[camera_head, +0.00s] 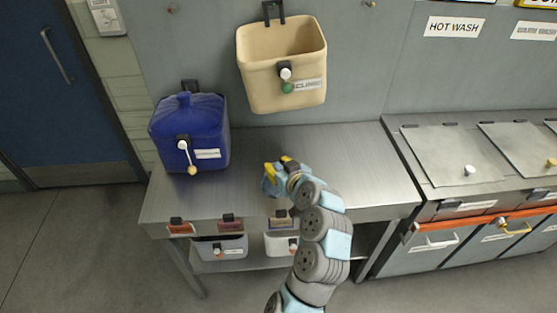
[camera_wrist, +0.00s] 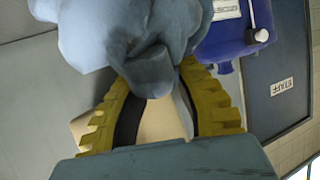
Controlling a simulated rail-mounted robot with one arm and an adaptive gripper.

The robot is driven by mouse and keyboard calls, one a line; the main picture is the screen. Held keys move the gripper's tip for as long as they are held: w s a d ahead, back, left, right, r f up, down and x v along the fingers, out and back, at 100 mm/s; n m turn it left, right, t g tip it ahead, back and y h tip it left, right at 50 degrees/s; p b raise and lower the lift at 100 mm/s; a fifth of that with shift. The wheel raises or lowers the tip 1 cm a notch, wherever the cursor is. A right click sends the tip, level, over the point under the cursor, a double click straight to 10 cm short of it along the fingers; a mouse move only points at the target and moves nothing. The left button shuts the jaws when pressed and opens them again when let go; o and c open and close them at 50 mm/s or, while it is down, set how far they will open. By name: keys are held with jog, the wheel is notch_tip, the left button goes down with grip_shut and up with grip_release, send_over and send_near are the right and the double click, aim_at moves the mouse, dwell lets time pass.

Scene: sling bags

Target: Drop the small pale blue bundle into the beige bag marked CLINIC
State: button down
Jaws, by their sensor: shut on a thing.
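My gripper (camera_head: 275,171) is shut on the small pale blue bundle (camera_wrist: 130,30), with its yellow fingers (camera_wrist: 160,110) on either side in the wrist view. In the head view the bundle (camera_head: 269,184) is small and partly hidden by the gripper, above the steel bench. The beige bag marked CLINIC (camera_head: 257,84) hangs on the wall from a dark hook, its top open. It is above and behind my gripper, apart from it. A beige surface shows between the fingers in the wrist view; I cannot tell for sure that it is this bag.
A blue bag (camera_head: 189,133), its top gathered, is left of the beige bag; it also shows in the wrist view (camera_wrist: 235,35). The steel bench (camera_head: 365,165) is mostly clear. Lidded bins (camera_head: 440,155) stand at the right. Bins (camera_head: 219,247) sit beneath the bench.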

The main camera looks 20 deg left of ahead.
jog(key=shift+s+d+r, duration=0.25)
jog(key=shift+s+r, duration=0.15)
jog(key=shift+s, duration=0.4)
jog(key=shift+s+d+r, duration=0.25)
jog(key=shift+s+r, duration=0.15)
jog(key=shift+s, duration=0.45)
jog(key=shift+s+d+r, duration=0.25)
jog(key=shift+s+r, duration=0.15)
jog(key=shift+s, duration=0.4)
